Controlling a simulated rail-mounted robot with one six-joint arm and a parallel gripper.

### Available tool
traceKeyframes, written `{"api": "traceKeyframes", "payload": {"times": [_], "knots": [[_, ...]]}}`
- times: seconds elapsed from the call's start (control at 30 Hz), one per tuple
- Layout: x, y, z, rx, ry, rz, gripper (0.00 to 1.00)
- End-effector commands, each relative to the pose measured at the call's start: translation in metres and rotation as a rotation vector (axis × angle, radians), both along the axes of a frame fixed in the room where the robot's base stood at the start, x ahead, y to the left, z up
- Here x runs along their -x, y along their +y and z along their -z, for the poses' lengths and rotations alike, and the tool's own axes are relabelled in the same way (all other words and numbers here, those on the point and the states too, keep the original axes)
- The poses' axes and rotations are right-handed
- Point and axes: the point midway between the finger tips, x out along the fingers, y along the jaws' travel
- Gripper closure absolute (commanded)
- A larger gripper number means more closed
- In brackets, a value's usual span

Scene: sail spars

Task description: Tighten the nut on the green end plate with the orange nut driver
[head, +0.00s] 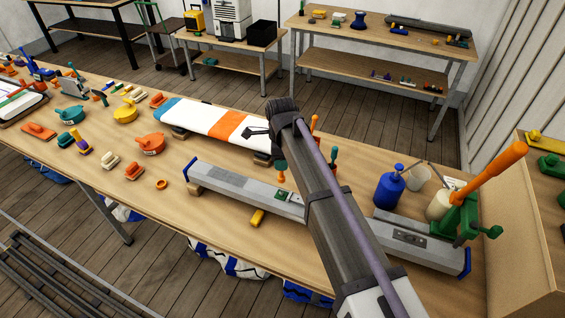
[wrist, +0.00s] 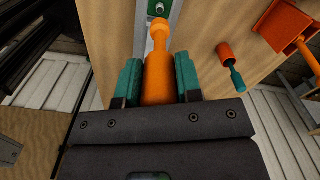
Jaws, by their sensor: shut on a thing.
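In the wrist view my gripper (wrist: 159,80) is shut on the orange nut driver (wrist: 158,85), with a teal finger on each side of its handle. The driver's narrower end points to the top of the picture, toward a small metal nut (wrist: 158,6) on the green end plate (wrist: 151,10). That plate is cut off by the picture's edge. I cannot tell whether the driver touches the nut. In the head view the green plate (head: 285,196) lies on a grey spar (head: 235,186), beside my arm. My arm hides most of the gripper and the driver there.
A teal-handled tool (wrist: 237,78) with an orange-red part stands right of the driver. A striped board (head: 215,122) lies behind the spar. Right of my arm are a blue bottle (head: 389,190) and a green clamp with a long orange handle (head: 490,178). A yellow piece (head: 257,217) lies in front.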

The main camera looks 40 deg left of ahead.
Motion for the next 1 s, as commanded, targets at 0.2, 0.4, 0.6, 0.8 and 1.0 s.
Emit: {"api": "traceKeyframes", "payload": {"times": [0.2, 0.4, 0.6, 0.8, 1.0], "knots": [[0.000, 0.000, 0.014, 0.000, 0.000, 0.000, 0.91], [0.000, 0.000, 0.039, 0.000, 0.000, 0.000, 0.91], [0.000, 0.000, 0.046, 0.000, 0.000, 0.000, 0.91], [0.000, -0.001, 0.045, 0.000, 0.000, 0.000, 0.91], [0.000, -0.001, 0.045, 0.000, 0.000, -0.001, 0.91]]}}
